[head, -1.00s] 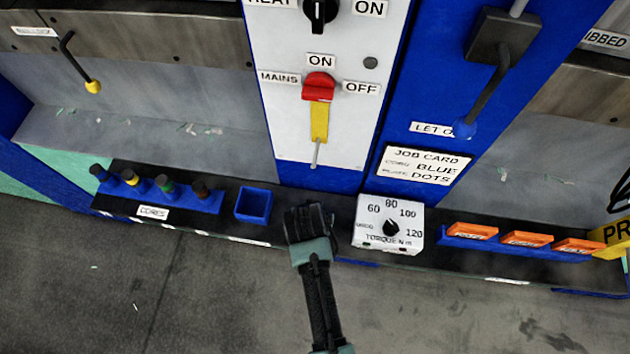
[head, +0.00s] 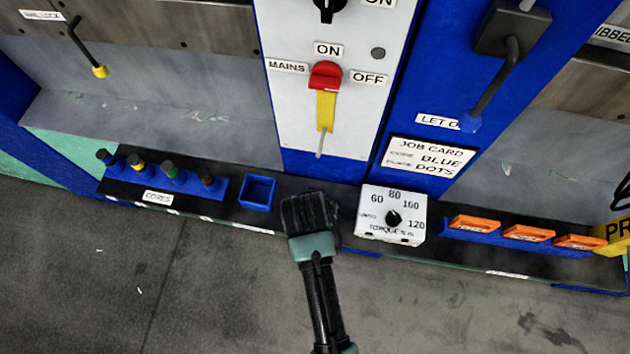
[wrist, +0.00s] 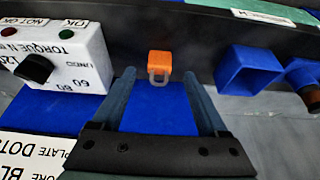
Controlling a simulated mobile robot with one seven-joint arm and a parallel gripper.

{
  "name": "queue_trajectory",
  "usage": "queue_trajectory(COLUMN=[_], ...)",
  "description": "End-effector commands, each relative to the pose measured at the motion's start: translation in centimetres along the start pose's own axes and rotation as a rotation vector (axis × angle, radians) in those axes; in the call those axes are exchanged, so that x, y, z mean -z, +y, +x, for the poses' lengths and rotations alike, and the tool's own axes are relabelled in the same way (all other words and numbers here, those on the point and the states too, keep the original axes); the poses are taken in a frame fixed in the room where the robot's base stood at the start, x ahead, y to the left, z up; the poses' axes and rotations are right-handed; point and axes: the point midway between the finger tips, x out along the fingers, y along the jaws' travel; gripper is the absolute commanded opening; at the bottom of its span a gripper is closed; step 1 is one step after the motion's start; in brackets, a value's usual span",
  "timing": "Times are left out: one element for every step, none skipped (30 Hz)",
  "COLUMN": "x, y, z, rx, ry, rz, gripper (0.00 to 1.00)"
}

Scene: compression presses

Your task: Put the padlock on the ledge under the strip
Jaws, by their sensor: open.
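The padlock has an orange body (wrist: 159,62) and a grey shackle. In the wrist view it is ahead of my gripper (wrist: 158,75), which is open, with one finger on each side of the shackle end. I cannot tell whether the fingers reach around it. In the head view my gripper (head: 309,208) covers the place where the padlock is. The padlock is at the dark ledge (head: 275,222) below the panels. A yellow strip (head: 326,110) hangs below the red mains switch (head: 325,76) on the white panel.
A white torque box (head: 391,214) is close right of my gripper. An empty blue bin (head: 258,192) is close left, with a blue rack of cores (head: 218,196) beyond it. Blue and white panels rise behind; open floor lies in front.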

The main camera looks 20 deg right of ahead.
Motion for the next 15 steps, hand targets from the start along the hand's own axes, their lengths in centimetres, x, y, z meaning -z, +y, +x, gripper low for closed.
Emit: queue_trajectory(x=[0.0, 0.0, 0.1, 0.0, 0.0, 0.0, 0.0, 0.0, 0.0, 0.0, 0.0, 0.0, 0.0, 0.0, -0.1], y=[0.0, 0.0, -0.1, 0.0, 0.0, 0.0, 0.0, 0.0, 0.0, 0.0, 0.0, 0.0, 0.0, 0.0, 0.0], z=[-1.2, -1.8, -2.5, -3.1, -3.6, -4.2, -4.7, -5.1, -5.6, -5.9, -6.2, -6.5, -6.7, -6.8, -6.9], rx=[0.001, 0.001, 0.002, 0.001, 0.001, 0.001, 0.001, 0.001, 0.001, 0.001, 0.000, 0.000, 0.000, 0.000, 0.000], ry=[0.002, 0.002, 0.003, 0.001, 0.002, 0.001, 0.001, 0.002, 0.001, 0.001, 0.001, 0.000, 0.000, -0.001, -0.001], rz=[-0.001, -0.001, -0.001, -0.001, 0.000, 0.000, 0.000, 0.000, 0.000, 0.000, 0.000, 0.000, 0.000, 0.000, 0.000], gripper=[0.77, 0.77, 0.77, 0.77, 0.77, 0.77, 0.77, 0.77, 0.77, 0.77, 0.77, 0.77, 0.77, 0.77, 0.77])
